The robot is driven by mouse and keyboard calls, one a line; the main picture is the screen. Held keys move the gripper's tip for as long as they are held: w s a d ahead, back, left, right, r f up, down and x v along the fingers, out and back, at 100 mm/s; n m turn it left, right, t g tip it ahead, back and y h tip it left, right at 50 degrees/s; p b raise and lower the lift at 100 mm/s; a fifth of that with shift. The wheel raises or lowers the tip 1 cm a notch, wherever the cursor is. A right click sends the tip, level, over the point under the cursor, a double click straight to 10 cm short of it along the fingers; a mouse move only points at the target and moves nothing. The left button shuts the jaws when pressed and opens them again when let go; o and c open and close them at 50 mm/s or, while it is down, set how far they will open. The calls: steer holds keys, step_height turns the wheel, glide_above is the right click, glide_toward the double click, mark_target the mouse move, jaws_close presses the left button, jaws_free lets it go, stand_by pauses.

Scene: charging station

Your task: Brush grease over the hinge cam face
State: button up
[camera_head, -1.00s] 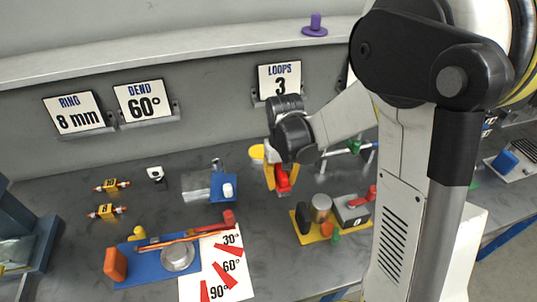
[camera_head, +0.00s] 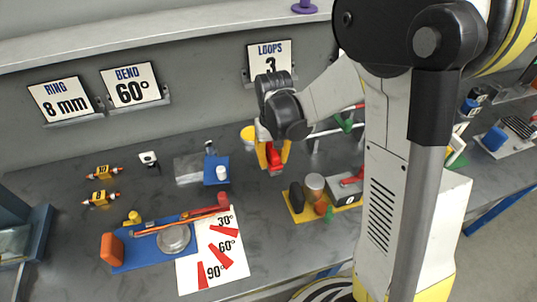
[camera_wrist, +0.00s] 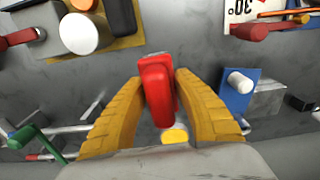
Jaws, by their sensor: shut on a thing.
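My gripper (camera_head: 272,156) is shut on a red tool (camera_wrist: 158,92), which stands between the two yellow fingers in the wrist view. A greyish edge shows at the tool's top end. I cannot tell whether this is the brush. A yellow round pot (camera_head: 248,133) stands just behind my gripper and is partly hidden; its yellow top (camera_wrist: 174,136) shows beyond the red tool in the wrist view. A blue block (camera_head: 216,172) with a white cylinder (camera_head: 222,172) and a grey plate (camera_head: 187,169) stands left of my gripper. I cannot tell which part is the hinge cam face.
A yellow board (camera_head: 296,208) with cylinders and a grey box (camera_head: 345,190) lies front right. A blue board (camera_head: 135,259) with a metal disc (camera_head: 174,238) and a white angle sheet (camera_head: 235,263) lie front left.

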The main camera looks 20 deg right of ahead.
steer(key=b, duration=0.2)
glide_toward(252, 133)
steer(key=shift+s+a, duration=0.1)
steer(key=shift+s, duration=0.1)
steer(key=shift+w+f, duration=0.15)
steer(key=shift+f, duration=0.15)
steer(key=shift+f+b, duration=1.45)
steer(key=shift+f, duration=1.3)
steer(key=shift+f+b, duration=0.35)
steer(key=shift+f, duration=0.2)
steer(key=shift+r, duration=0.15)
steer(key=shift+r+p, duration=2.05)
steer(key=shift+r, duration=1.35)
